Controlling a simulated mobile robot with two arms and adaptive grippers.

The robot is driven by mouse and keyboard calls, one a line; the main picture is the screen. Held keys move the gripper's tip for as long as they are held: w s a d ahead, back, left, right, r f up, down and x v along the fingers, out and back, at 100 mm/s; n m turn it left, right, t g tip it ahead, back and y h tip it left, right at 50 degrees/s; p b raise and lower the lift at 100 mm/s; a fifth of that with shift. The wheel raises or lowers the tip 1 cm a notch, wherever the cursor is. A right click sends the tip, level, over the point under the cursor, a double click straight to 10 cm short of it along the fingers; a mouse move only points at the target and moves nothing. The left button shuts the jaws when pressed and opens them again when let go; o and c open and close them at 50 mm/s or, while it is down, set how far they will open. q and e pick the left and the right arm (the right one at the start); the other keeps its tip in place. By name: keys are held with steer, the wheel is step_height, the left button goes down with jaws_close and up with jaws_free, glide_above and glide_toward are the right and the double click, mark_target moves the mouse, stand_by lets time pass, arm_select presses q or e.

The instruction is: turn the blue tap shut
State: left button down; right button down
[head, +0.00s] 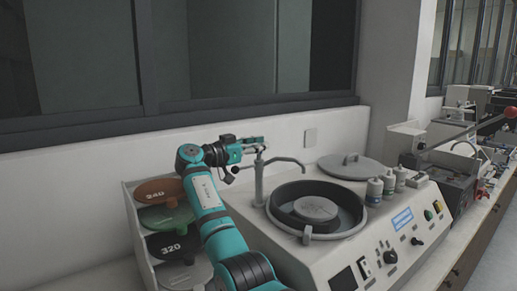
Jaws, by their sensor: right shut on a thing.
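The tap (259,181) is a grey upright post with a thin curved spout reaching right over the round bowl of the machine. My right gripper (258,147) is at the top of this post, coming from the left, and is shut on the tap there. The tap's blue part is hidden by the gripper or too small to make out, so its turned position cannot be told. My left gripper is not in view.
The bowl (349,229) with a grey disc stands right of the tap. A rack (140,233) of coloured discs stands at left, close to my arm. The wall is close behind.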

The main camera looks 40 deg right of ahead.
steer(key=shift+f+g, duration=0.1)
steer(key=shift+g, duration=0.2)
stand_by(0.4)
steer(key=c, duration=1.4)
jaws_free()
steer(key=shift+s, duration=0.1)
steer(key=a, duration=0.4)
steer(key=w+a, duration=0.1)
steer(key=a, duration=0.7)
steer(key=shift+w, duration=0.3)
steer(key=shift+d, duration=0.1)
